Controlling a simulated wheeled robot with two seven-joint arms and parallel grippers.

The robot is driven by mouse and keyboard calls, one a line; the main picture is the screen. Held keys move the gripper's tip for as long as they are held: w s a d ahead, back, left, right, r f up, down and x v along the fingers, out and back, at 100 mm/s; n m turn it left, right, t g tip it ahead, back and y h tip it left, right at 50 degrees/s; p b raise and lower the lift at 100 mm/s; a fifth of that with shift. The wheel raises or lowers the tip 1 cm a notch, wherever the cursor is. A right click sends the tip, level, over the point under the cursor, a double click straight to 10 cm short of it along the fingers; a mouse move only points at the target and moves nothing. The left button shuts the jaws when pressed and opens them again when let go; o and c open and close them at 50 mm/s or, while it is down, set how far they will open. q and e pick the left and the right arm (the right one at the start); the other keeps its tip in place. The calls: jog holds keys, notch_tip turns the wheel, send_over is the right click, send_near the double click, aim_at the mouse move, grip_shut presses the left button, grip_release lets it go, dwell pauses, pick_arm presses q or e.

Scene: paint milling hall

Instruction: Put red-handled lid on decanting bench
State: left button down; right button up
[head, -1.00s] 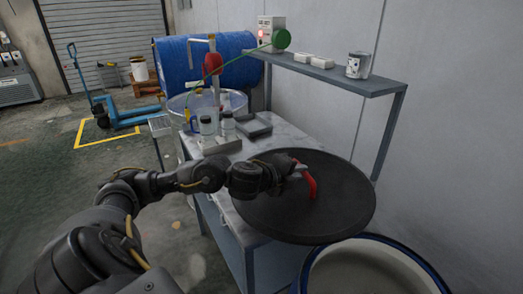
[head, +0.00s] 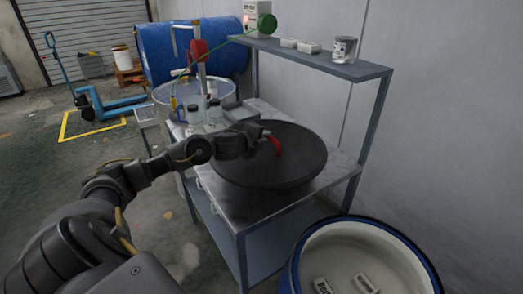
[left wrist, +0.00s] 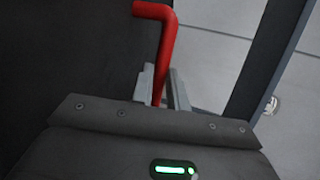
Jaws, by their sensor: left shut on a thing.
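The lid is a large dark round disc (head: 296,165) with a red handle (head: 276,147). In the head view it lies over the top of the decanting bench (head: 325,178), roughly level; whether it touches the bench top I cannot tell. My left gripper (head: 263,139) is at the lid's left-back part, shut on the red handle. In the left wrist view the red handle (left wrist: 165,50) rises from between the fingers (left wrist: 162,88), with the dark lid to the left. My right gripper is in neither view.
An open blue-rimmed drum (head: 330,240) stands in front of the bench with small labelled items inside. Jars (head: 214,111) and a grey tray (head: 243,111) are on the bench behind the lid. A shelf (head: 335,66) on posts stands over the bench's right-back side.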

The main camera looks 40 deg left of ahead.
pick_arm(q)
jog(key=w+a+f, duration=0.2)
jog(key=f, duration=0.3)
jog(key=shift+w+a, duration=0.4)
notch_tip(320, 180, down, 3)
jog(key=shift+w+a+r+p, duration=0.1)
jog(key=shift+p, duration=0.7)
jog(key=shift+f, duration=0.3)
jog(key=shift+f, duration=0.1)
jog(key=c, duration=1.4)
grip_release()
